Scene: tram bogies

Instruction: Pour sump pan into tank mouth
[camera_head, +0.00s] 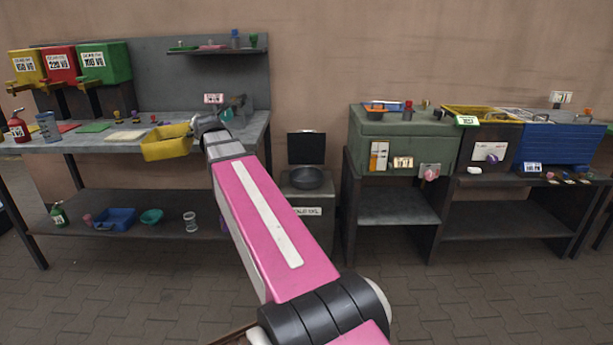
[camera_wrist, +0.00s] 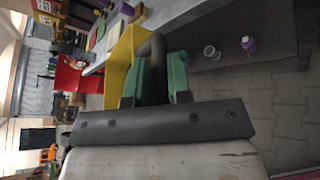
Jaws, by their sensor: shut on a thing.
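The yellow pan (camera_head: 167,143), which looks like the sump pan, is held at the front edge of the left bench. It also shows in the wrist view (camera_wrist: 118,62). My gripper (camera_head: 207,125) is at the pan's right end. In the wrist view, its green fingers (camera_wrist: 160,72) are shut on the pan's dark handle. The pan looks roughly level; its inside is not clear. The tank (camera_head: 315,235) is a grey cabinet between the benches, with a round dark bowl-like mouth (camera_head: 307,178) on top and a raised black lid (camera_head: 306,148) behind it. The pan is left of the mouth.
The left bench (camera_head: 60,146) carries small items, with yellow, red and green (camera_head: 104,62) canisters above. Its lower shelf holds a blue tray (camera_head: 115,218) and a teal bowl (camera_head: 151,216). A green cabinet (camera_head: 400,140) stands right of the tank. The paved floor is clear.

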